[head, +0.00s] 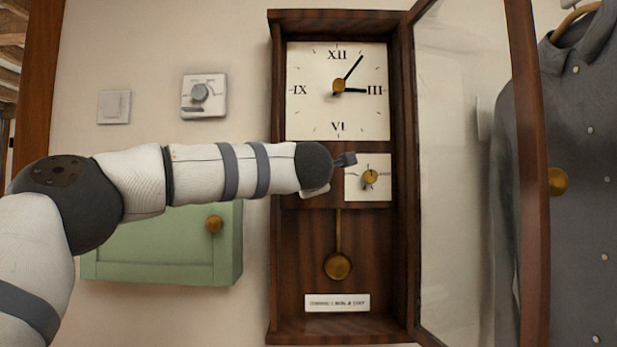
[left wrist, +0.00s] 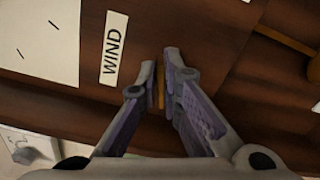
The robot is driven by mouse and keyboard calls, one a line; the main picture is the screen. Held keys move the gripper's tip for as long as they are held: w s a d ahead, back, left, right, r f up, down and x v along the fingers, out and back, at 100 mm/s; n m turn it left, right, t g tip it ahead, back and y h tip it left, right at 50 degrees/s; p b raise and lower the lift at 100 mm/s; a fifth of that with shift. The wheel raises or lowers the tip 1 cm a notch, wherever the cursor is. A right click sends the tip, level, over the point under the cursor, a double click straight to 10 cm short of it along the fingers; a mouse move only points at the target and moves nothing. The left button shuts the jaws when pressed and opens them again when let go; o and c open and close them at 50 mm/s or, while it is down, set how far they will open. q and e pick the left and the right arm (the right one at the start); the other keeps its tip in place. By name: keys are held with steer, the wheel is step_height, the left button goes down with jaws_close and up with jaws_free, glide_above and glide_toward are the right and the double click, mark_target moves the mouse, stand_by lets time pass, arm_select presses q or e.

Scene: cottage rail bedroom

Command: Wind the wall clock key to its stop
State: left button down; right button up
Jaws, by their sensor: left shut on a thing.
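The tall dark wood wall clock (head: 284,250) hangs with its face (head: 312,110) showing. My left gripper (head: 346,159) is in front of the case below the face, mostly hidden by its own wrist in the head view. In the left wrist view my left gripper (left wrist: 164,68) is shut on a thin brass piece (left wrist: 160,86), the key, beside a white label reading WIND (left wrist: 114,47). The key is hidden in the head view. A small white dial with a brass knob (head: 370,177) sits just right of the gripper. My right gripper is out of view.
The clock's glass door (head: 531,230) stands open to the right, near a grey shirt (head: 590,180). A brass pendulum (head: 338,266) hangs below the gripper. A green cabinet (head: 150,250), a thermostat (head: 203,95) and a light switch (head: 114,107) are on the left wall.

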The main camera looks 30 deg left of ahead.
arm_select(q)
steer(key=m, duration=0.5)
steer(key=shift+d+f+m, duration=0.1)
steer(key=shift+m, duration=0.2)
steer(key=m, duration=0.4)
steer(key=shift+w+f+m, duration=0.1)
steer(key=shift+f+m, duration=0.05)
steer(key=shift+m, duration=0.15)
steer(key=m, duration=0.9)
steer(key=shift+f, duration=0.1)
steer(key=m, duration=1.5)
steer(key=shift+r+m, duration=0.2)
steer(key=shift+m, duration=1.7)
